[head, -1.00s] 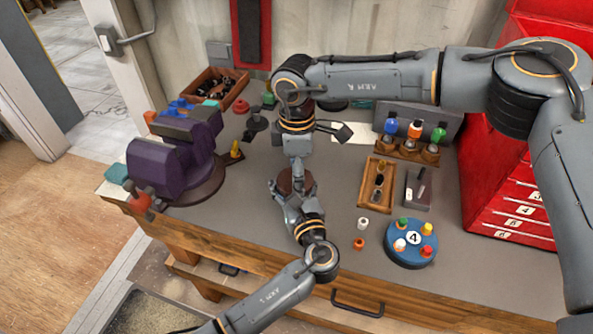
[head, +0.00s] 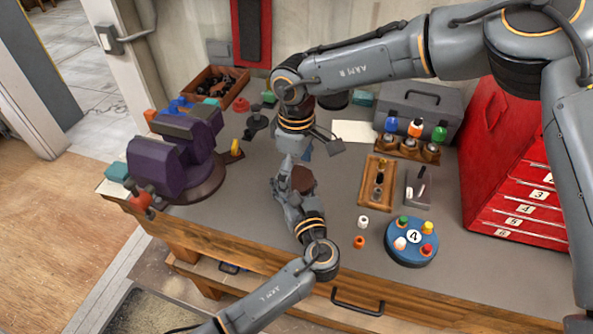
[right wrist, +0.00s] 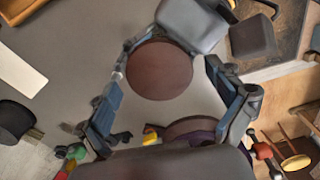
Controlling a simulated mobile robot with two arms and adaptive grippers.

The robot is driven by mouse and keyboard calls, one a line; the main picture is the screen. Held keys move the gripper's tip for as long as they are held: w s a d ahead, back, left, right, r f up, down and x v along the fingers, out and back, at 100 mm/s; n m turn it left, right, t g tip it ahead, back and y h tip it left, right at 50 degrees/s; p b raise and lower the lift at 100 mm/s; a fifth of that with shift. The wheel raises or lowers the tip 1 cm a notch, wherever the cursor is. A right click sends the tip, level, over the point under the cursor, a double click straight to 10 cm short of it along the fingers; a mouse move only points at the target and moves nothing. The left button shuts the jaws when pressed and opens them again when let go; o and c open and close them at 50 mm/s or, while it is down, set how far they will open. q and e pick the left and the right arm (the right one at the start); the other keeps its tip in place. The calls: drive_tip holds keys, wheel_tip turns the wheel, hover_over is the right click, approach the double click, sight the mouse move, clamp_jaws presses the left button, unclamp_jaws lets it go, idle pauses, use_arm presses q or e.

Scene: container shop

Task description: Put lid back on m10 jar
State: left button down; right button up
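A round brown thing (head: 302,180) is right by my left gripper (head: 287,188) over the middle of the bench. The right wrist view shows its flat top (right wrist: 160,68); I cannot tell whether it is a lid, a jar top or a stand. My left gripper partly covers it, and its grip is unclear. My right gripper (right wrist: 170,98) is open and empty, its fingers apart on either side of the brown thing's near edge. Jars with a blue lid (head: 391,125), an orange lid (head: 416,128) and a green lid (head: 439,134) stand in a wooden rack (head: 405,150). No m10 label is readable.
A wooden tray (head: 376,197) and a blue round board (head: 411,256) with coloured pegs lie at the right. White and orange small caps are beside them. A purple vise (head: 158,167) stands left, a grey toolbox (head: 425,97) behind, and a red drawer cabinet (head: 490,170) right.

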drive_tip(key=shift+r, duration=0.1)
drive_tip(key=shift+d+r, duration=0.1)
drive_tip(key=shift+r, duration=2.05)
